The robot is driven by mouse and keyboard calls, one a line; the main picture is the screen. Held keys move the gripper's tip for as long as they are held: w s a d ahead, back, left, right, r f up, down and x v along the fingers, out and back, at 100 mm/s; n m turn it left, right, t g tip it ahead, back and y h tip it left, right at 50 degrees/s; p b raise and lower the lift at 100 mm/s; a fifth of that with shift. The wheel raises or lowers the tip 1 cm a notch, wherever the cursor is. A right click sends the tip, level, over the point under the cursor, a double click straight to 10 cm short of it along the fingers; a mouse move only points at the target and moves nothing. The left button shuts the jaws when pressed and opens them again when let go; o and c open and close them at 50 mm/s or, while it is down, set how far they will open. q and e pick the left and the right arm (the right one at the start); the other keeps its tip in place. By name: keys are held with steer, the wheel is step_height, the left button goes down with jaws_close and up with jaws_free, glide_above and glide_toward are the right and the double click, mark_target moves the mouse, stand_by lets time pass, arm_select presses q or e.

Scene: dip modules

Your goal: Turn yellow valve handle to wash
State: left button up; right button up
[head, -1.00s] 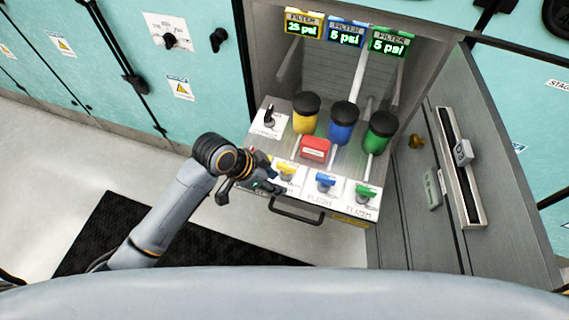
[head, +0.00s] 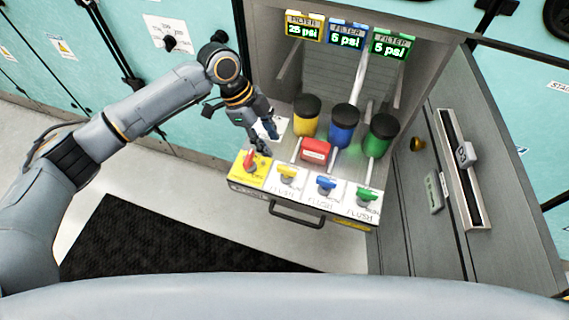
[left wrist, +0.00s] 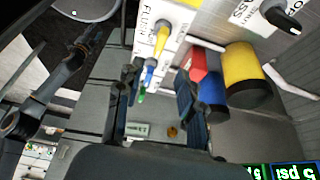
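The yellow valve handle (head: 287,171) sits on a white label plate on the front of the pull-out shelf, left of the blue handle (head: 326,184) and green handle (head: 366,195). In the left wrist view the yellow handle (left wrist: 164,29) shows near the top, beside lettering that appears to read FLUSH. Which mark it points at is too small to tell. My left gripper (head: 266,138) is above the shelf's left side, behind the red handle and apart from the yellow handle. Its fingers are spread and empty, also in the left wrist view (left wrist: 158,76). My right gripper is not in view.
A red handle (head: 250,163) on a yellow plate is at the shelf's left corner. Yellow (head: 306,118), blue (head: 343,125) and green (head: 381,137) filter canisters with black lids stand behind the valves. A red box (head: 315,150) lies among them. A drawer handle (head: 297,215) projects in front.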

mark_target(285, 168)
arm_select(q)
steer(key=x, duration=1.1)
steer(key=shift+p, duration=0.4)
jaws_close()
